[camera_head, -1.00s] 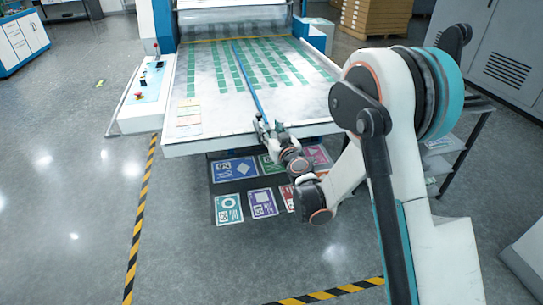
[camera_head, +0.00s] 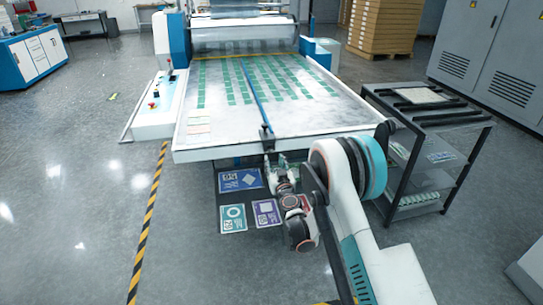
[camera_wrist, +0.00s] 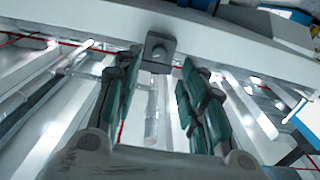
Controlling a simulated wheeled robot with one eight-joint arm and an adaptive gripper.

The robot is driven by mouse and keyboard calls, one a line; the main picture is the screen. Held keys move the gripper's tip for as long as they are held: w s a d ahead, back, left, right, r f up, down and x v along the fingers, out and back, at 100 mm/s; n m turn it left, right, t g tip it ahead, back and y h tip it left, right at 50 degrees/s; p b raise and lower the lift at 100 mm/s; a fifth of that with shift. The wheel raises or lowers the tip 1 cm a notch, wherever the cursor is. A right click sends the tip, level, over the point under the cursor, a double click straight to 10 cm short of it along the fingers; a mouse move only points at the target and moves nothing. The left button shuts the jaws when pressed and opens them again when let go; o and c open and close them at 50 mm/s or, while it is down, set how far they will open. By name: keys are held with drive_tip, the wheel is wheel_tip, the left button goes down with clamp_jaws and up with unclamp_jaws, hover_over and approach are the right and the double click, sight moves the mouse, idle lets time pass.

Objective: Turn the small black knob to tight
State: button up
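A small black knob (camera_wrist: 159,47) on a dark square block shows in the wrist view, at the top middle against a white edge. In the head view a small black fitting (camera_head: 266,133) sits at the near end of a long blue bar (camera_head: 252,92), at the machine table's front edge. My gripper (camera_wrist: 160,74) is open, its two green-padded fingers apart with nothing between them. The knob lies just past the fingertips, roughly centred between them, and I see no clear contact. In the head view my gripper (camera_head: 276,160) is just below the table's front edge. The knob's tightness cannot be told.
The machine table (camera_head: 305,122) carries rows of green labels. A control panel (camera_head: 154,108) is at its left. A black shelf cart (camera_head: 415,150) stands close on the right, near my arm. Coloured printed sheets (camera_head: 238,181) lie low under the table front. Floor at left is open.

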sight(271, 151)
drive_tip(key=b+x, duration=0.1)
drive_tip(key=x, duration=0.5)
drive_tip(key=shift+w+b, duration=0.3)
drive_tip(key=shift+w, duration=0.05)
clamp_jaws()
